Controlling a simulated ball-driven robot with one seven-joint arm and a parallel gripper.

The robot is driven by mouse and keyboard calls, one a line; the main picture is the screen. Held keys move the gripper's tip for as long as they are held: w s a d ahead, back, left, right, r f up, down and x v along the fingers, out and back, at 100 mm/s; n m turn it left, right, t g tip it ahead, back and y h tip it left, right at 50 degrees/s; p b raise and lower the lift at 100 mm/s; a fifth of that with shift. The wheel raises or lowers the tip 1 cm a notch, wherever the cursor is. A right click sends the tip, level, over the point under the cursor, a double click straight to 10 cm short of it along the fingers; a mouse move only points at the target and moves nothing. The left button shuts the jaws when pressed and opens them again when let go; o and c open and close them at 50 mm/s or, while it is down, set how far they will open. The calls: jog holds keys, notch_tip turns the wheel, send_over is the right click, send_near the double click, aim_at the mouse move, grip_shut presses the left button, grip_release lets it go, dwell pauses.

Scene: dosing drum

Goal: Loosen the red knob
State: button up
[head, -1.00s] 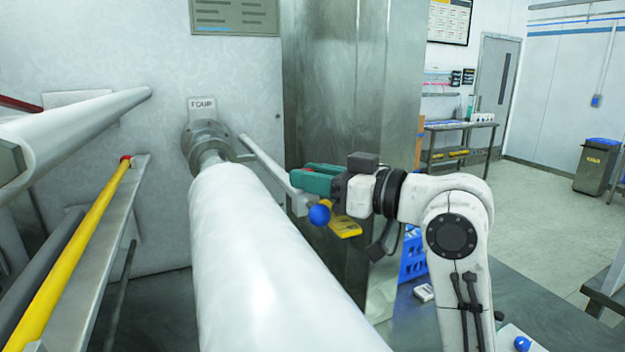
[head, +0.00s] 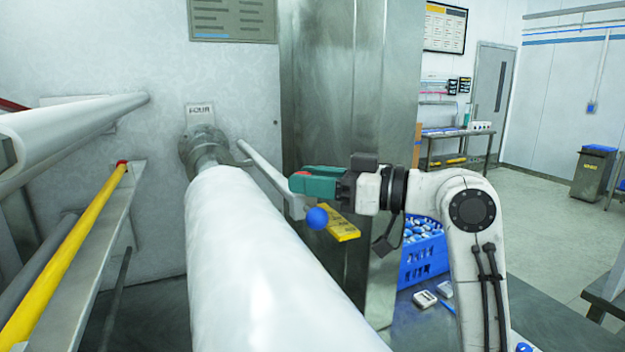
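My gripper (head: 314,182), with teal fingers, points left just right of the white roll (head: 245,250) and in front of the metal column. It is seen from the side, so the gap between its fingers does not show. A small red patch shows at its fingertips; I cannot tell whether it is part of the gripper or a knob behind it. A small red end piece (head: 122,164) sits at the far end of a yellow bar at left, well apart from my gripper. No other red knob can be made out clearly.
A blue ball (head: 317,218) and a yellow tag (head: 341,223) are just below my gripper. A grey bar (head: 262,168) runs from the wall towards them. A blue crate (head: 425,262) with bottles stands behind my arm. Open floor lies at right.

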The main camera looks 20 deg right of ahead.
jog(key=shift+o, duration=1.4)
jog(key=b+v, duration=0.2)
jog(key=v, duration=0.9)
jog(key=shift+b, duration=0.3)
jog(key=shift+r, duration=0.1)
